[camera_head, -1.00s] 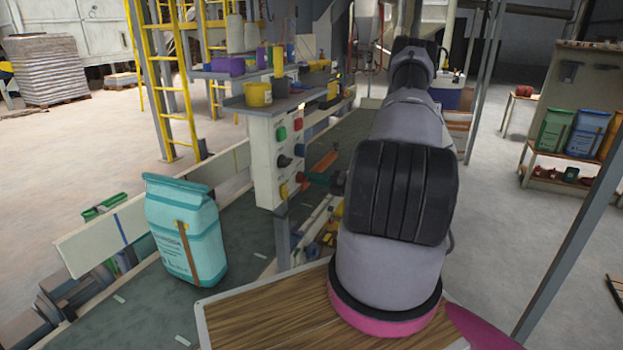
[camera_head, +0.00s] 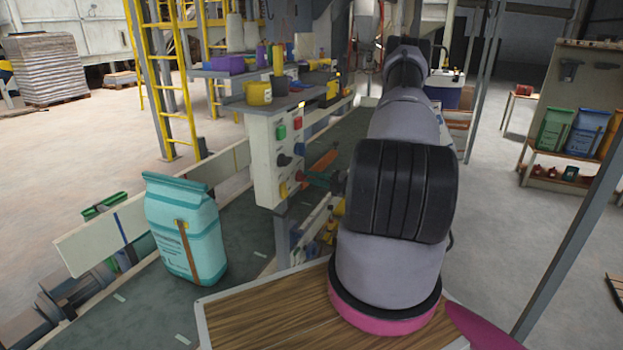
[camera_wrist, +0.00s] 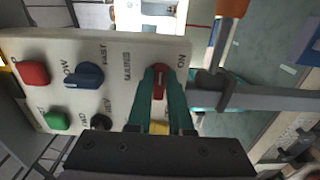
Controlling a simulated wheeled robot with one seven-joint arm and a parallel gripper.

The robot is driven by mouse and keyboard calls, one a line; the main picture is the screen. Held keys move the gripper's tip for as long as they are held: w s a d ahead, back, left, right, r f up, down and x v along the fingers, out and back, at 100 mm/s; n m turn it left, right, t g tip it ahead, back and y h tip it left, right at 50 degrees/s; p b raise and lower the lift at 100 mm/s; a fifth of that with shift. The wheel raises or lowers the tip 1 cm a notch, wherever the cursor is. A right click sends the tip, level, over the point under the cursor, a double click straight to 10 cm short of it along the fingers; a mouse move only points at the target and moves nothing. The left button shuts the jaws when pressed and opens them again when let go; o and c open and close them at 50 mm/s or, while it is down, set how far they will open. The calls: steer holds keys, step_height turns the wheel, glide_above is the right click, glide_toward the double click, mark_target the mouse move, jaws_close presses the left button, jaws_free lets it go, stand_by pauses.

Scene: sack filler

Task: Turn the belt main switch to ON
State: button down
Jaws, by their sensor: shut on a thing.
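The white control panel (camera_head: 262,165) stands beside the conveyor and also fills the left of the wrist view (camera_wrist: 110,88). The red switch (camera_wrist: 160,76) sits at its right side in the wrist view, with a printed "ON" beside its upper right. My gripper (camera_wrist: 160,80) has its two teal fingers on either side of this switch, shut on its handle. The handle's visible part lies roughly along the fingers; its exact angle is partly hidden. In the head view my gripper (camera_head: 315,178) reaches the panel's lower right from the right, and my arm hides part of it.
Close by on the panel are a yellow switch (camera_wrist: 158,128), a blue knob (camera_wrist: 83,75), a black knob (camera_wrist: 101,121), a red button (camera_wrist: 33,73) and a green button (camera_wrist: 56,121). A teal sack (camera_head: 185,230) stands on the belt. A grey shelf (camera_head: 270,105) overhangs the panel.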

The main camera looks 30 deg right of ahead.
steer(key=c, duration=0.8)
jaws_free()
steer(key=v, duration=1.1)
